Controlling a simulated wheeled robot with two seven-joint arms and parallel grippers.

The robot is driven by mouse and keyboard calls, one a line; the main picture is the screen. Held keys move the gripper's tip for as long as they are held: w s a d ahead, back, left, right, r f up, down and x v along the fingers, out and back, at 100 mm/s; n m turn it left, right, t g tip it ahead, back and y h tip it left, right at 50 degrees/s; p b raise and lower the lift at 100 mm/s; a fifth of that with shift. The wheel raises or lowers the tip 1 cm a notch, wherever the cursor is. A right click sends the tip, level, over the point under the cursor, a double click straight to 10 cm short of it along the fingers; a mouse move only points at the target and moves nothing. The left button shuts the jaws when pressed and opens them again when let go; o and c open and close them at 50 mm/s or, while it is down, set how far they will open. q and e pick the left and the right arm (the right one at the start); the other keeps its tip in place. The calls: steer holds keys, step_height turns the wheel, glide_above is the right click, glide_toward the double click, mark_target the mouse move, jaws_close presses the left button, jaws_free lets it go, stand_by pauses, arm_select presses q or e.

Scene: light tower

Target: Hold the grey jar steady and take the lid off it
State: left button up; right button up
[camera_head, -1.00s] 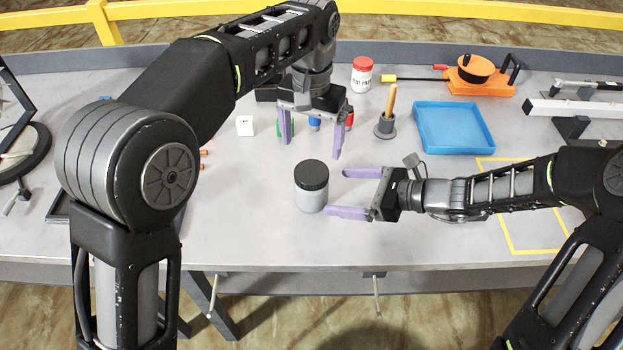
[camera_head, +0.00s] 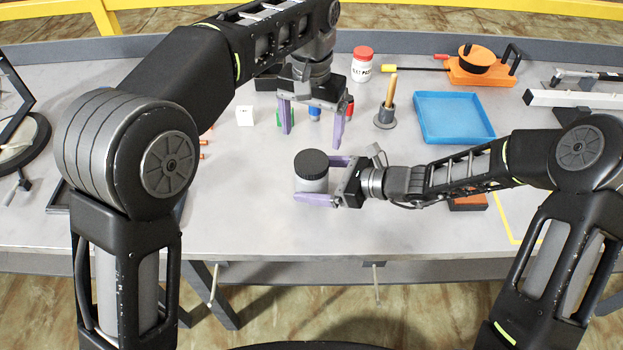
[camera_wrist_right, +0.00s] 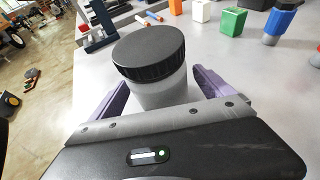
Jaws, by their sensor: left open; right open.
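The grey jar (camera_head: 311,184) stands upright on the table with its black ridged lid (camera_head: 311,163) on top. In the right wrist view the lid (camera_wrist_right: 148,52) and the jar body (camera_wrist_right: 165,92) sit between the purple fingers. My right gripper (camera_head: 318,182) is open, with one finger on the far side of the jar and one on the near side. Whether the fingers touch the jar cannot be told. My left gripper (camera_head: 312,142) is open and empty above the table behind the jar, fingers pointing down.
Behind the jar are a white cube (camera_head: 244,116), a green block (camera_wrist_right: 232,22) and a blue item (camera_wrist_right: 284,20). A red-lidded white bottle (camera_head: 362,68), a wooden-handled tool in a holder (camera_head: 387,103) and a blue tray (camera_head: 454,118) stand farther back. The table's front is clear.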

jaws_close()
stand_by(1.1)
